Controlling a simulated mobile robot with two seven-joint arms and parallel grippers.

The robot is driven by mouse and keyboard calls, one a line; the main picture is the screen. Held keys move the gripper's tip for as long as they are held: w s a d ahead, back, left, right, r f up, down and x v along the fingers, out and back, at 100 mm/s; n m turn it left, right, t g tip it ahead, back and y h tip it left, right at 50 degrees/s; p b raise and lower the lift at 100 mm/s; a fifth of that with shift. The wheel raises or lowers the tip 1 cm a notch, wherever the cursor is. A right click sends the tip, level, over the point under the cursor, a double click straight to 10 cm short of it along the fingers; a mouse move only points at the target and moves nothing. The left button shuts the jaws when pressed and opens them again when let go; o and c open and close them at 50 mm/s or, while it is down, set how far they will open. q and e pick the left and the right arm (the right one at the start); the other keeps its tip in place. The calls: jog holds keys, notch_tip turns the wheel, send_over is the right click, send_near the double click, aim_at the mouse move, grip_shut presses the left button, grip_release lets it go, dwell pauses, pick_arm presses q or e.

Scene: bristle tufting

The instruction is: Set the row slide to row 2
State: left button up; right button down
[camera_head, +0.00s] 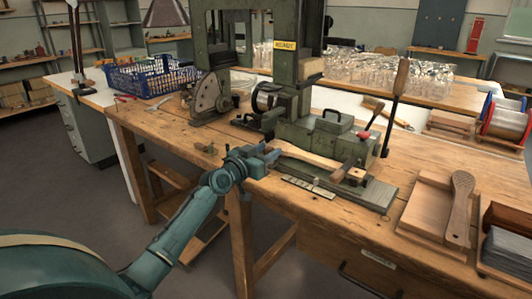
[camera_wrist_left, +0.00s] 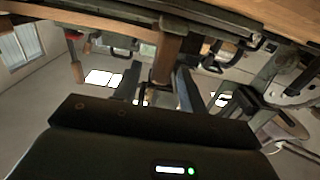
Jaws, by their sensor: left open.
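A tufting machine (camera_head: 300,120) in green metal stands on the wooden bench. At its front edge is a light marked strip (camera_head: 308,188) with a small pale knob, which looks like the row slide. Its row marks are too small to read. A wooden brush blank (camera_head: 305,158) lies across the machine's bed just above the strip. My left gripper (camera_head: 271,155) is at the blank's left end, left of and behind the strip. In the left wrist view its open fingers (camera_wrist_left: 160,92) stand either side of a brown wooden piece (camera_wrist_left: 168,55); contact cannot be told. My right gripper is not in view.
A red-knobbed lever (camera_head: 364,135) and an upright wooden-handled lever (camera_head: 396,95) rise at the machine's right. A wooden board with a brush (camera_head: 430,205) and wire spools (camera_head: 505,120) stand further right. A blue basket (camera_head: 155,77) is at the back left.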

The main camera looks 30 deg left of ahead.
pick_arm(q)
jog(key=shift+c, duration=0.2)
grip_shut()
dwell(0.4)
